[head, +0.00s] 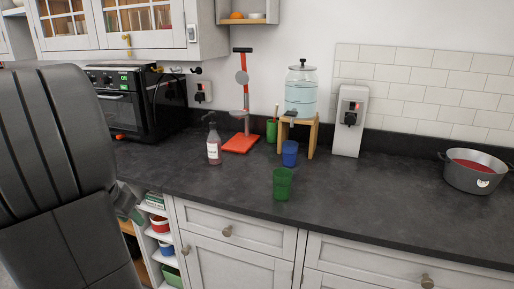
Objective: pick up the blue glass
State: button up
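The blue glass (289,153) stands upright on the dark worktop (350,199), just in front of the wooden stand under the water dispenser. A green glass (282,184) stands nearer the front edge, in front of the blue one and slightly left, apart from it. A dark grey part of my own arm fills the left side of the head view. My gripper's fingers cannot be made out, so I cannot see whether they hold anything.
A water dispenser (301,92) on a wooden stand (311,139) is behind the blue glass. A soap bottle (214,145), a red-based stand (241,143) and a black oven (137,107) are to the left. A grey pot (474,182) is far right. The worktop between is clear.

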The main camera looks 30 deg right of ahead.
aim_at(290, 149)
jog(key=i+j+z, duration=0.15)
jog(key=i+z, duration=0.25)
jog(key=i, duration=0.25)
jog(key=i+l+z, duration=0.1)
jog(key=z, duration=0.35)
jog(key=i+z, duration=0.4)
jog(key=i+j+z, duration=0.1)
jog(key=z, duration=0.35)
jog(key=i, duration=0.05)
